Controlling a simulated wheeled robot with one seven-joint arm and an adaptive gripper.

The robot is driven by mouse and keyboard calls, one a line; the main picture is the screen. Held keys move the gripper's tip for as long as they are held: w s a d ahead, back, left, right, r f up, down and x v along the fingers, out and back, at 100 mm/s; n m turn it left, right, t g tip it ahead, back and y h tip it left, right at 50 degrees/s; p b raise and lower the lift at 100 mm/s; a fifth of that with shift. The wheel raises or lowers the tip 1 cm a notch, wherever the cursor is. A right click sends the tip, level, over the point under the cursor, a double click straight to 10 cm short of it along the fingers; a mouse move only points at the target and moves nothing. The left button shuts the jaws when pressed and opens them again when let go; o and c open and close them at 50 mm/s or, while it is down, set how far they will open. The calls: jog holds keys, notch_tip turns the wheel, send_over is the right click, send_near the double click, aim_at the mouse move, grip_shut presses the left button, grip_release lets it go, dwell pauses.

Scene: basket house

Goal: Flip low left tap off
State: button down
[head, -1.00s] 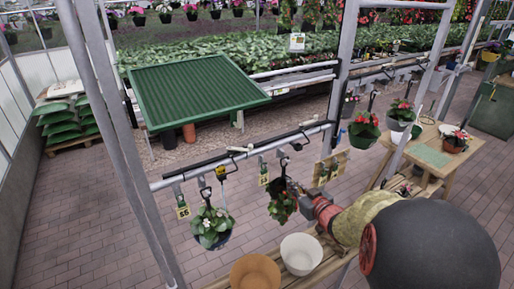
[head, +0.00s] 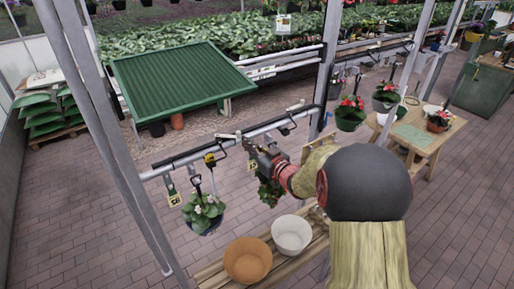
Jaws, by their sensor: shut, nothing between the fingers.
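A grey pipe (head: 180,168) with a black strip runs slantwise across the low rail. Small fittings hang from it, among them a yellow one (head: 210,158) near the left end and a pale lever-like one (head: 228,137) to its right. I cannot tell for certain which is the low left tap, or how its handle stands. My gripper (head: 250,145) is shut and empty. It is at the pipe, just right of the pale lever, and seems close to it; contact cannot be told. My gripper and wrist hide part of the pipe behind them.
A hanging pot with white flowers (head: 203,213) is left of my gripper, and a leafy plant (head: 270,192) hangs just below it. An orange pot (head: 247,260) and a white pot (head: 291,235) stand on a wooden bench. A metal post (head: 107,140) rises at left.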

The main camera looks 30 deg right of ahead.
aim_at(239, 135)
jog(key=shift+w+a+f+p, duration=0.1)
jog(key=shift+w+p, duration=0.25)
jog(key=shift+w, duration=1.2)
jog(key=shift+w+d, duration=0.1)
jog(key=shift+d, duration=0.1)
jog(key=shift+w+d+n+y, duration=0.2)
jog(key=shift+n+y, duration=0.1)
jog(key=shift+y, duration=0.1)
jog(key=shift+d+n+y, duration=0.1)
jog(key=shift+n+y, duration=0.2)
jog(key=shift+y, duration=0.2)
jog(key=w+d+n+g+y, duration=0.3)
jog(key=w+d+n+y, duration=0.1)
jog(key=w+y, duration=0.2)
jog(key=shift+n, duration=0.3)
jog(key=shift+w, duration=0.15)
